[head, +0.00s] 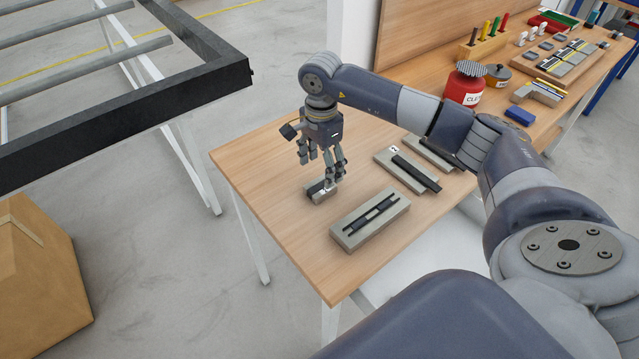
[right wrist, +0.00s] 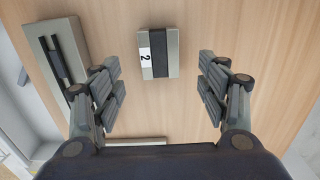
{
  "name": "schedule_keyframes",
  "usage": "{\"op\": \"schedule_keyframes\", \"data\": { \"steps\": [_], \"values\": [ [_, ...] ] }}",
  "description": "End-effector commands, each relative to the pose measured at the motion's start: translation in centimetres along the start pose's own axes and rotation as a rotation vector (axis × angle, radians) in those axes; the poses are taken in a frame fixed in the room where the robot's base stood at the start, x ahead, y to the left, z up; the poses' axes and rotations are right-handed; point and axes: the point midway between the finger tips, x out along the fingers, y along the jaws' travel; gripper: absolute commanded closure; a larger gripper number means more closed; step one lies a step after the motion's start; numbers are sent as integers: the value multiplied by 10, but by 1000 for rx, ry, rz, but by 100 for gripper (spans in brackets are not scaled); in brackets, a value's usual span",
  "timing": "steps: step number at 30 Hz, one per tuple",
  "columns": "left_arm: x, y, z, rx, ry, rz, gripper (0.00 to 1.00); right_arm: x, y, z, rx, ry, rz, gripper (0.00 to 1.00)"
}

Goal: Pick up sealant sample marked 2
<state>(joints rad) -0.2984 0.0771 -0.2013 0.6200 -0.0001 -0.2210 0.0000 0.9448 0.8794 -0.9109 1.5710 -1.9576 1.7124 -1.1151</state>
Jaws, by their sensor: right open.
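The sealant sample marked 2 (right wrist: 160,70) is a small grey block with a dark strip across its middle and a white label reading 2. It lies on the wooden table. In the right wrist view it sits centred between the fingers and beyond their tips, touching neither side. In the head view the sample (head: 316,197) lies just below my right gripper (head: 322,170), partly hidden by the fingers. My right gripper (right wrist: 160,88) is open, empty and points down, with its fingers spread to both sides. My left gripper is not in view.
A grey block with black strips (head: 346,235) lies close to the sample; more grey blocks with black bars (head: 384,159) lie behind. A red container (head: 463,88) stands farther back. The table (head: 260,165) is clear to the left. A black-framed rack (head: 150,93) stands left.

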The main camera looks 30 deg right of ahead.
Motion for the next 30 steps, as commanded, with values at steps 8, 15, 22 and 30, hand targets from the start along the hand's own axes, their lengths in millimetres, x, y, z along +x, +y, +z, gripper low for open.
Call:
{"op": "schedule_keyframes", "data": {
  "steps": [8,15,22,30],
  "values": [
    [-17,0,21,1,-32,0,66,21,2,2,0,-2,4,32],
    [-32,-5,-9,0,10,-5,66,56,3,3,1,-2,3,32],
    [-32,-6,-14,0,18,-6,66,63,2,3,-1,0,-2,32],
    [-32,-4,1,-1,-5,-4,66,63,2,3,-1,0,-1,75]
  ]
}}
